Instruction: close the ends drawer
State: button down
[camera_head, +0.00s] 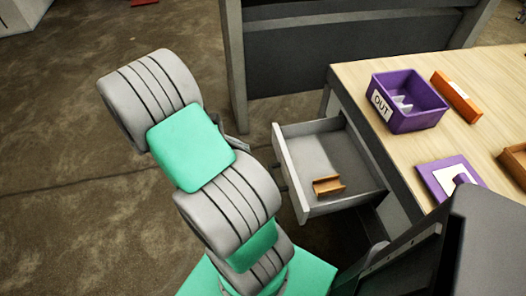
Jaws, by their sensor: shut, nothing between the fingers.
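The drawer (308,208) stands pulled out from the desk's left side, its pale front facing left and its handle (279,173) on that front. A small orange-brown channel-shaped piece (328,186) lies inside on the drawer floor. My grey and green arm rises to the left of the drawer. Only a thin grey part of my gripper (241,147) shows past the green link, left of the drawer front's far corner. It is shut and empty. The arm hides most of it, and I cannot tell whether it touches the drawer.
The wooden desk top (375,73) holds a purple bin (427,116) marked OUT, an orange block (457,97), a purple-edged pad (434,181) and an orange-brown tray (515,161) at the right edge. A dark panel (340,55) stands behind. The floor (60,130) at left is clear.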

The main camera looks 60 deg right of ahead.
aim_at(283, 156)
jog(key=x, duration=0.4)
jog(key=r+b+x, duration=0.1)
jog(key=x, duration=0.2)
jog(key=s+d+x, duration=0.1)
jog(key=x, duration=0.3)
jog(key=shift+s+d, duration=0.2)
jog(key=shift+s, duration=0.05)
jog(key=shift+s+d, duration=0.25)
jog(key=shift+d, duration=0.05)
jog(key=shift+r, duration=0.1)
